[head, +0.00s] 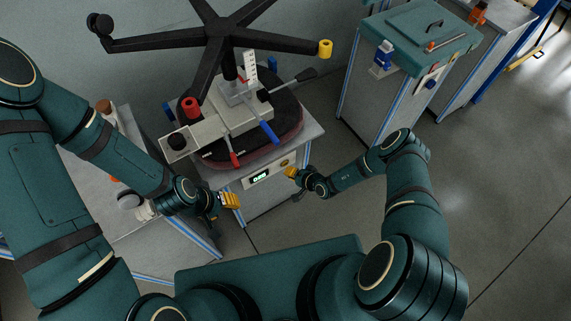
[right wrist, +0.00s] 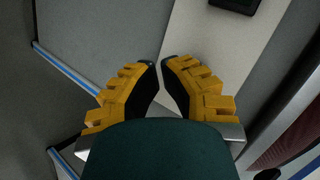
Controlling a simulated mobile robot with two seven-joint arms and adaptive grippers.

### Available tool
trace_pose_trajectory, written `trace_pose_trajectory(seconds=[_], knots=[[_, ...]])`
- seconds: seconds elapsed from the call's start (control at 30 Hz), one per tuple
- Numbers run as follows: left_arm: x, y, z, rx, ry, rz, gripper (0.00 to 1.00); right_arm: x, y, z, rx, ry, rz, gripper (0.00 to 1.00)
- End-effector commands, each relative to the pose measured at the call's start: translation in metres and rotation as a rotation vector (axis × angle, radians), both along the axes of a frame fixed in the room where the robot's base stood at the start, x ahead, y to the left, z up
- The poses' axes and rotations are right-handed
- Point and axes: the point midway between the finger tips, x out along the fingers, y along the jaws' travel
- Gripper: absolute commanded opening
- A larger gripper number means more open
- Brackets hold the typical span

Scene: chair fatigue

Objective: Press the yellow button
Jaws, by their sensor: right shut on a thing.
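The yellow button (head: 284,162) is a small round on the pale front panel of the test stand, to the right of a lit display. My right gripper (head: 289,172) is in front of the panel, close below the button in the head view; I cannot tell if they touch. In the right wrist view the yellow-padded fingers (right wrist: 160,62) are drawn close together in front of the pale panel. What they close on is hidden, and the button does not show there. My left gripper (head: 231,200) is left of the panel, away from the button, its opening unclear.
The display (head: 260,177) sits on the panel (head: 272,170). Above it, the stand carries a clamp rig with red and blue handles (head: 269,132) and an upturned black chair base (head: 220,35). A grey side cabinet (head: 380,110) stands at right. Open floor lies right of my right arm.

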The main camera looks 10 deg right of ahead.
Motion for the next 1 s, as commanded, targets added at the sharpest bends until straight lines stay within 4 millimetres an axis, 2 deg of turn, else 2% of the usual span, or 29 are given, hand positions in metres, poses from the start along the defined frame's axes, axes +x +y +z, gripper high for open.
trace_pose_trajectory(seconds=[1.0], knots=[[0.0000,0.0000,0.0033,0.000,0.000,0.000,0.47,0.0099,0.0034,-0.0001,-0.001,0.000,0.001,0.00]])
